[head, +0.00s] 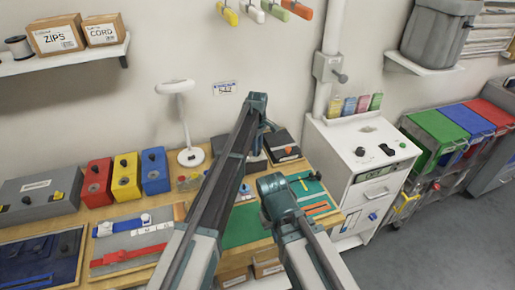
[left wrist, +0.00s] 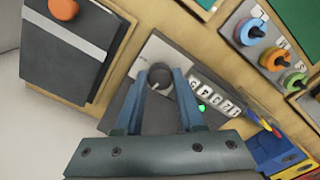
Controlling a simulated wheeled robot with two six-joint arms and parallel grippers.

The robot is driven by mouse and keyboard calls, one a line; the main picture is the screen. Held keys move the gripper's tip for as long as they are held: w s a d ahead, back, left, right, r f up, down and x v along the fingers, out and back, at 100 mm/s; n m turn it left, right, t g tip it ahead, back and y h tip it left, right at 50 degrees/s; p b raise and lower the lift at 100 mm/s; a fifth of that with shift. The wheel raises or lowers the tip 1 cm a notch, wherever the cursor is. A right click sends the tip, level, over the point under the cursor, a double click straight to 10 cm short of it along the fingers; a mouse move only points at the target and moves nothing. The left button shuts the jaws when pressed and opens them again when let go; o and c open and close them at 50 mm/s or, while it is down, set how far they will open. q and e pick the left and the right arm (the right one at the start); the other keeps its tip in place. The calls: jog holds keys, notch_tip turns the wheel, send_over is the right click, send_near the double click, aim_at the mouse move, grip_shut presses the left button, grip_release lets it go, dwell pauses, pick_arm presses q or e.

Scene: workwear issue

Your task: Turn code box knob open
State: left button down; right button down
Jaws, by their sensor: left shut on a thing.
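The code box (left wrist: 152,48) shows in the left wrist view with a grey top, a row of white character tiles (left wrist: 216,93) and a lit green lamp (left wrist: 201,107). Its dark round knob (left wrist: 159,70) carries a pale mark. My left gripper (left wrist: 160,78) is shut on this knob, one blue finger on each side. In the head view my left gripper (head: 256,148) points down at the back of the table, and my arm hides most of the code box.
A dark box with an orange button (head: 287,150) stands close to the right of the gripper. Red (head: 97,182), yellow (head: 126,177) and blue (head: 155,171) boxes stand to the left. A white lamp (head: 190,155) stands behind. A white cabinet (head: 345,135) is at right.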

pick_arm(q)
jog(key=m, duration=1.2)
jog(key=shift+m, duration=2.1)
jog(key=c, duration=0.5)
grip_release()
jog(key=shift+r, duration=0.1)
